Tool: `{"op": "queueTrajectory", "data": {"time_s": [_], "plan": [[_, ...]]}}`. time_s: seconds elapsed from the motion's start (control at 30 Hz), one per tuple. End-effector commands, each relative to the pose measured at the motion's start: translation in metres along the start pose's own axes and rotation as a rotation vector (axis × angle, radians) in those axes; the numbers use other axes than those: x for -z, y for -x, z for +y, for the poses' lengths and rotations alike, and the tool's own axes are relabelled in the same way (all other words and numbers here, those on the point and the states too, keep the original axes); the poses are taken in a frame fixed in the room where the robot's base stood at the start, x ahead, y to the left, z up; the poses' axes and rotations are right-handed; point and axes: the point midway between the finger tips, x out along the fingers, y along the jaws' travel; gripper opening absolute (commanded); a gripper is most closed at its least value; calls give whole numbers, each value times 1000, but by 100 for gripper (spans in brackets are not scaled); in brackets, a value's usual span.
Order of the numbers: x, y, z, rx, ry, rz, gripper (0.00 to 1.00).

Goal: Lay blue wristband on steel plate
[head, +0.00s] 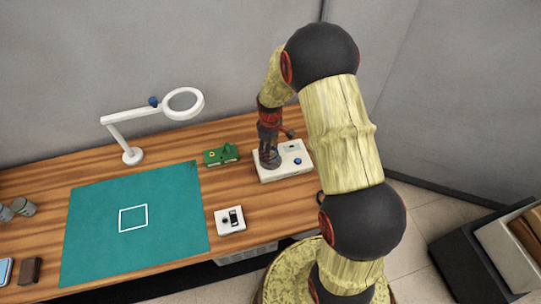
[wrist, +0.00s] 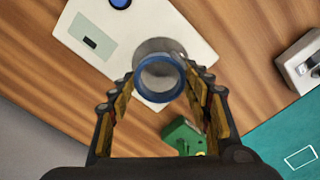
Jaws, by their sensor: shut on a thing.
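The blue wristband (wrist: 160,98), a ring, is held between the fingertips of my gripper (wrist: 160,79) in the wrist view. The steel plate (wrist: 158,45) is a round grey disc on a white box (wrist: 185,30), just behind the wristband and partly covered by it. The wristband overlaps the plate's near part in this view; I cannot tell whether they touch. In the head view my gripper (head: 268,160) points down at the left part of the white box (head: 290,172), and it hides the wristband and plate there.
A green device (head: 220,155) stands left of the white box. A small white switch box (head: 230,221) is nearer the front edge. A teal mat (head: 170,220) with a white square lies left, mostly clear. A magnifier lamp (head: 130,156) stands behind it.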

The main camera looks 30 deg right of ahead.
Motion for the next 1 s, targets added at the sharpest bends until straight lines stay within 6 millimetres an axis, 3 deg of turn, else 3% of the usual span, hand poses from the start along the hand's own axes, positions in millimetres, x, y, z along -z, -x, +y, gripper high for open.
{"op": "queueTrajectory", "data": {"time_s": [0.17,0.6,0.63,0.9,1.0], "plan": [[-2,-25,-2,3,0,-3,32],[-2,-32,-2,3,0,-2,32],[-2,-31,-2,2,0,-2,51],[-2,-30,-2,2,0,-2,66],[-2,-30,-2,2,0,-2,67]]}}
